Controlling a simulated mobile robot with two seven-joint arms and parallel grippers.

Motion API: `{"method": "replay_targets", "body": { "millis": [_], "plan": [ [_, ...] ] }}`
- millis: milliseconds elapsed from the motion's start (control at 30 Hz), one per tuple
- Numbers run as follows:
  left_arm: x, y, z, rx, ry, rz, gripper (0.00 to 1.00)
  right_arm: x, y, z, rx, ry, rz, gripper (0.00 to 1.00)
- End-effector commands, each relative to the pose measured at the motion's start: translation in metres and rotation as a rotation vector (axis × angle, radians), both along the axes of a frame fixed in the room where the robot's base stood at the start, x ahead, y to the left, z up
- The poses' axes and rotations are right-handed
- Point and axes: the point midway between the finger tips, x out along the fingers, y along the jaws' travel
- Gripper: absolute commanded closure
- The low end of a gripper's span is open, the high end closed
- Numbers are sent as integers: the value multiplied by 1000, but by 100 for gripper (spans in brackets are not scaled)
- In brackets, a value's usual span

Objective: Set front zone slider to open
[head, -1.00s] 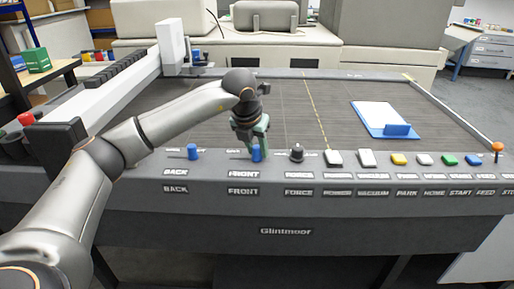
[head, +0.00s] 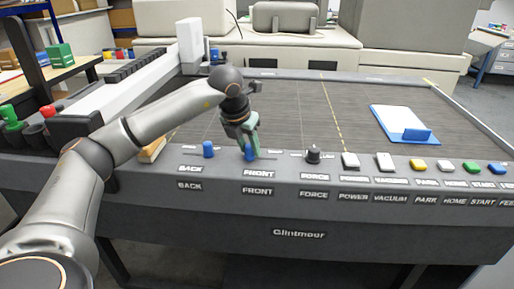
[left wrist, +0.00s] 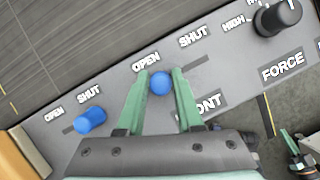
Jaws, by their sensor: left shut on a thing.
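The front zone slider is a blue knob (head: 249,153) above the FRONT label on the control panel (head: 290,215). My left gripper (head: 247,150) is shut on this knob. In the left wrist view the knob (left wrist: 160,83) sits between the green fingertips (left wrist: 162,84), at the OPEN end of its slot. The slot's bare part runs right, toward SHUT. The back slider's blue knob (head: 208,149) stands to the left; in the left wrist view that knob (left wrist: 90,121) is at its SHUT end. What looks like my right gripper (left wrist: 291,142) shows small at that view's right edge.
The black FORCE knob (head: 313,154) stands right of the front slider, followed by several coloured buttons. A wooden block (head: 152,149) lies left of the back slider. A blue clipboard with white paper (head: 403,123) lies on the dark bed (head: 290,105).

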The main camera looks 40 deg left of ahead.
Motion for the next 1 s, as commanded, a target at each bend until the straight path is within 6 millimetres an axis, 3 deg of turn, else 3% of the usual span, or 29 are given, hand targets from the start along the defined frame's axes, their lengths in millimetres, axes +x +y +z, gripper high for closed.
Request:
{"method": "replay_targets", "body": {
  "millis": [133, 167, 400, 767, 1000],
  "plan": [
    [-1, 5, 0, 7, 5, 11, 100, 3, 0, 2, 0, -5, 1, 100],
    [-2, 5, 0, 8, 6, 11, 64, 3, 0, 2, 0, -6, 1, 100],
    [-1, 4, 0, 6, 6, 9, 37, 2, 0, 1, -1, -3, 1, 100],
    [-3, 2, 6, 4, 4, 6, 36, -1, 0, -2, -3, 6, 1, 100],
    [-18, 0, 47, 4, 0, 6, 36, -4, -1, 0, -3, 12, 0, 100]
  ]
}}
